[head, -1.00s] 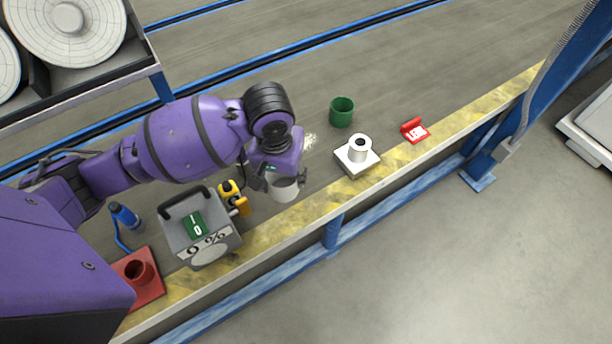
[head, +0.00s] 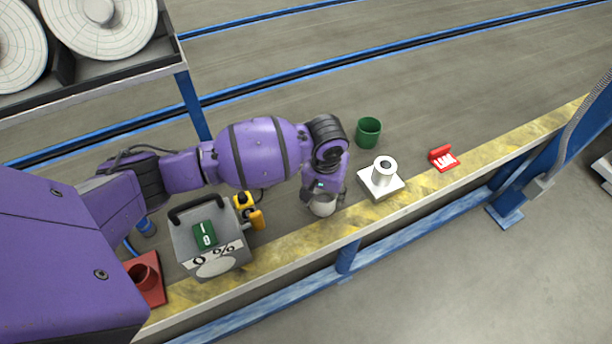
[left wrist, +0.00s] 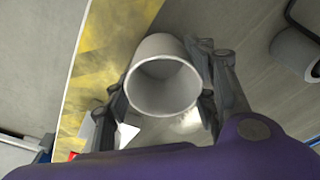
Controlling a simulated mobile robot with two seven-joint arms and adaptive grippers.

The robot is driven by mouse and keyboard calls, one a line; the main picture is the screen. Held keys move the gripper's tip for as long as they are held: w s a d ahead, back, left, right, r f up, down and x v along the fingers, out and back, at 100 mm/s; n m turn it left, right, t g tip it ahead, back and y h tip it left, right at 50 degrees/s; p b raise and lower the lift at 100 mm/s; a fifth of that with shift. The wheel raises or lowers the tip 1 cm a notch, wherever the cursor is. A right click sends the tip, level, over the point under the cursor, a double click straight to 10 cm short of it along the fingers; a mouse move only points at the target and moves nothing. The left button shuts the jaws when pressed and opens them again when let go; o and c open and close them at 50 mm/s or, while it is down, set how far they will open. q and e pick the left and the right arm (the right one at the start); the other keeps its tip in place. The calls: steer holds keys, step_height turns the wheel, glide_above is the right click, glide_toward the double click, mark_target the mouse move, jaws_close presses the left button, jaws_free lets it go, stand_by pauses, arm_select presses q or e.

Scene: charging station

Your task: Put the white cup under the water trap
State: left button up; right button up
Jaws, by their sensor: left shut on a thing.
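My left gripper (head: 324,196) is shut on the white cup (head: 322,207), over the conveyor-side surface near the yellow-striped edge. In the left wrist view the cup (left wrist: 163,88) sits between both fingers, its round opening facing the camera. In the head view the gripper partly covers the cup, and I cannot tell whether its base touches the surface. The likely water trap, a yellow unit with an orange-yellow bowl (head: 257,219), is on the right side of the grey box (head: 215,262), left of the cup and apart from it. My right gripper is not in view.
A green cup (head: 368,132), a white block with an upright cylinder (head: 377,186) and a red stand (head: 443,158) are right of my gripper. A blue rail (head: 346,257) runs along the front.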

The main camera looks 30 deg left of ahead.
arm_select(q)
steer(key=shift+w, duration=0.1)
steer(key=o, duration=1.2)
steer(key=shift+c, duration=0.2)
steer(key=shift+r, duration=0.1)
